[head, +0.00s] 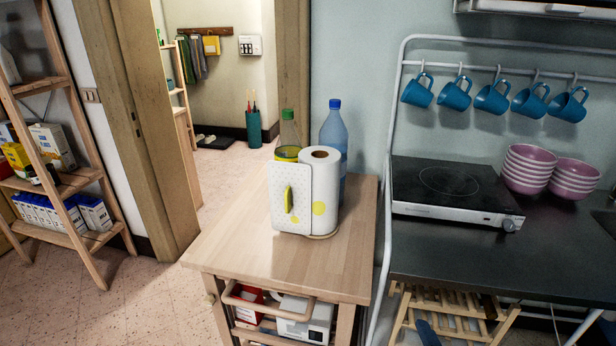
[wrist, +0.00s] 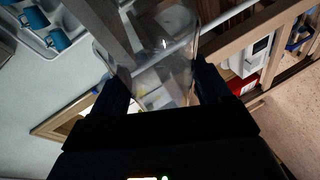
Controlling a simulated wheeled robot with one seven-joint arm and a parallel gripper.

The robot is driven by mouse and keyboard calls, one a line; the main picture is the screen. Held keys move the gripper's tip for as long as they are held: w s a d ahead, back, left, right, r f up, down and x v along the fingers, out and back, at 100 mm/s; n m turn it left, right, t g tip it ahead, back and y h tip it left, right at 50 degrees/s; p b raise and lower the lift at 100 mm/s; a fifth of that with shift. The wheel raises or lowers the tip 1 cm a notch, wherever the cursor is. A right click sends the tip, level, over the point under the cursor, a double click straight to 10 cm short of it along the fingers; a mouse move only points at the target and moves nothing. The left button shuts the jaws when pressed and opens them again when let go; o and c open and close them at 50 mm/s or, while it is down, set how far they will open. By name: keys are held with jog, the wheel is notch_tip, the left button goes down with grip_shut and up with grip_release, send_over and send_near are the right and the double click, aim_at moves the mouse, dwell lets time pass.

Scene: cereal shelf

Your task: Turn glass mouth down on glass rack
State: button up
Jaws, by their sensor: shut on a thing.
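In the wrist view my gripper (wrist: 161,82) is shut on a clear glass (wrist: 165,58), with one dark finger on each side of it. The glass is see-through, and I cannot tell which end is its mouth. It is held in the air, with the room showing through it. The head view shows neither my gripper nor the glass. No glass rack can be made out for sure. A slatted wooden frame (head: 452,308) stands below the dark counter in the head view, partly cut off by the picture edge.
A wooden cart (head: 240,245) carries a paper roll (head: 324,185), a white dotted board and two bottles. The dark counter (head: 440,262) holds a hot plate (head: 450,190) and pink bowls (head: 530,170). Blue mugs (head: 493,98) hang above. A shelf with boxes stands left.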

jog(key=m, duration=0.4)
jog(key=shift+w+d+m, duration=0.1)
jog(key=shift+m, duration=0.6)
jog(key=n, duration=0.4)
jog(key=shift+a+n, duration=0.2)
jog(key=shift+n, duration=0.1)
jog(key=n, duration=0.4)
jog(key=shift+d, duration=0.1)
jog(key=shift+n, duration=0.3)
